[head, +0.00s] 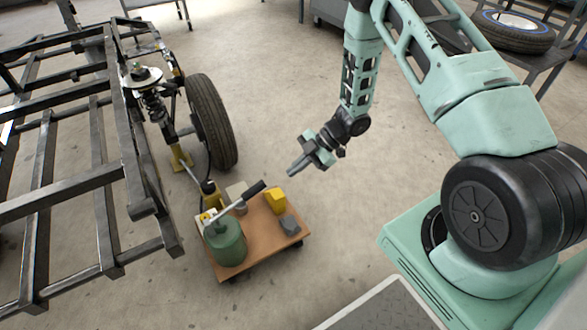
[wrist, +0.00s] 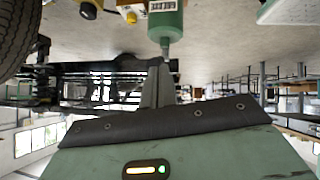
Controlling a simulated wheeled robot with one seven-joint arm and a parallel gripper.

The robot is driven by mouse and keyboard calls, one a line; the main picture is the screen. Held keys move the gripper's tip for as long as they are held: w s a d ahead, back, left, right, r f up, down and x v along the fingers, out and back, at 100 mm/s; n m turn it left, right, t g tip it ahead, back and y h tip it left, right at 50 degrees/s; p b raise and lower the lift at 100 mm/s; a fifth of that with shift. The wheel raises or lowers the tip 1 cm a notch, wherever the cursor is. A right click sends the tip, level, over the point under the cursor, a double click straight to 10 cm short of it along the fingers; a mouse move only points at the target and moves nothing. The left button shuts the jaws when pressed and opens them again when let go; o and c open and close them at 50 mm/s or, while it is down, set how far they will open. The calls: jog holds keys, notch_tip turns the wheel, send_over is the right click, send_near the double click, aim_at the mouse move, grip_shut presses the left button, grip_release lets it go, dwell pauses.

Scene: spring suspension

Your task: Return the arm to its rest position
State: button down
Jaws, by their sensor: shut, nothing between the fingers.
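My gripper (head: 294,170) is at the end of my green arm in the head view. It hangs in the air above and behind the right side of a low wooden cart, pointing left and down. Its fingers are together with nothing between them. The fingers also show in the wrist view (wrist: 158,85), where the picture is upside down. The arm reaches out from its base at the right, bent at the elbow, with the forearm hanging down.
The wooden cart (head: 262,252) carries a green cylinder (head: 228,246), a yellow block (head: 275,201) and a grey block (head: 290,223). A metal frame (head: 70,197) with a spring (head: 152,103) and tyre (head: 210,121) stands left. A shelf with another tyre (head: 512,30) is back right. Floor around my gripper is clear.

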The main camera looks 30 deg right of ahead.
dwell(0.6)
jog(key=w+a+r+m+t+h, duration=0.2)
jog(key=w+a+r+h, duration=0.1)
jog(key=w+a+r, duration=0.3)
jog(key=s+a+r+m+t+h, duration=0.1)
jog(key=a+r+m+h, duration=0.1)
jog(key=r, duration=0.4)
jog(key=s+a+r+m+h, duration=0.1)
jog(key=a+r+m, duration=0.15)
jog(key=r, duration=0.25)
jog(key=s+a+r+m+g+h, duration=0.15)
jog(key=s+r, duration=0.25)
jog(key=s, duration=0.6)
jog(key=s+a+r+m+g+h, duration=0.1)
jog(key=s+a+r+m+g, duration=0.15)
jog(key=s, duration=0.75)
jog(key=s+a+r+m+g+h, duration=0.15)
jog(key=s+r, duration=0.25)
jog(key=s, duration=0.6)
notch_tip(320, 180, up, 30)
jog(key=p, duration=3)
jog(key=shift+w+n+y, duration=0.3)
jog(key=shift+y, duration=0.1)
jog(key=shift+a+t, duration=0.1)
jog(key=shift+t, duration=0.15)
